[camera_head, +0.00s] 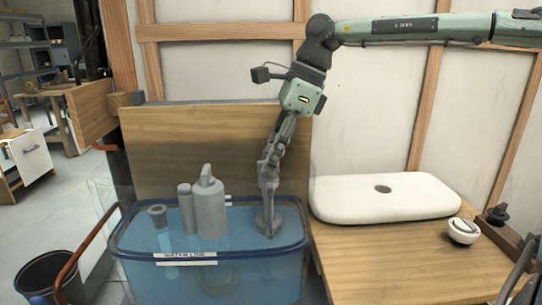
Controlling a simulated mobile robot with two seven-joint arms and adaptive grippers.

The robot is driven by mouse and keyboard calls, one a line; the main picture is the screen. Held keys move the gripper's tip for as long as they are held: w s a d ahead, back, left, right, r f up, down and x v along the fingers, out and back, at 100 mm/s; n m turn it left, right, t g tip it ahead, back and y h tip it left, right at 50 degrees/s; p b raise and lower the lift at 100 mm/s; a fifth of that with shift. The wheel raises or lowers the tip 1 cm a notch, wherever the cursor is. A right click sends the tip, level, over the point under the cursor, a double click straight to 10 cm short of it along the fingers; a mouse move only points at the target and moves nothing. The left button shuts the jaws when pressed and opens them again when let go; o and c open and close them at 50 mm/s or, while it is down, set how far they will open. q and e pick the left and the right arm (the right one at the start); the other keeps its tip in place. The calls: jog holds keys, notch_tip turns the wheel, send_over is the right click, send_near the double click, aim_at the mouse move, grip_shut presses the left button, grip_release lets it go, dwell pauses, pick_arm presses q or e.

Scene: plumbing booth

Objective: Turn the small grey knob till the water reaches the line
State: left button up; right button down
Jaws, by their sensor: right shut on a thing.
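A clear tank with a blue rim (140,256) holds bluish water and stands left of the wooden worktop. A white label strip (186,254) runs across its front; I cannot tell where the water stands against a line. A small grey round knob (262,228) sits at the right part of the tank. My right gripper (268,212) points straight down and is shut on the knob, hiding part of it. Grey cylinders (209,208) stand in the middle of the tank, with a grey-topped tube (158,213) to their left. My left gripper is out of view.
A wooden panel (190,150) rises behind the tank. A white slab with a dark oval (395,196) and a small white round device (463,230) rest on the worktop (390,265). A black bucket (48,275) stands at lower left. The worktop's front is clear.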

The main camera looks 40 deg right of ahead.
jog(key=c, duration=1.6)
grip_release()
jog(key=shift+r, duration=0.1)
jog(key=v, duration=1.1)
jog(key=shift+d+r, duration=0.15)
jog(key=shift+r, duration=0.25)
